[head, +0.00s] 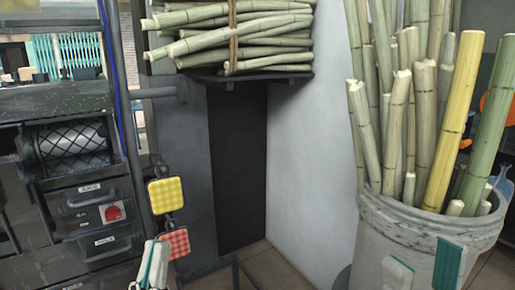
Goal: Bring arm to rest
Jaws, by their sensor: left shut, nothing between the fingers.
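My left gripper (155,262) is at the bottom left of the head view. Its white and teal fingers are together with nothing between them, in front of the lower part of the drawer cabinet and close to the red checked pad. My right gripper (423,256) is at the bottom right, in front of the large bucket (380,215). Its two fingers stand apart, with only the bucket's wall showing between them. Most of both arms is out of view below.
Tall cane stalks (458,120) stand in the bucket. A bundle of canes (245,40) lies on a wall shelf (290,75). The press cabinet (75,200) with drawers is at left; yellow (166,194) and red (174,243) checked pads hang beside it.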

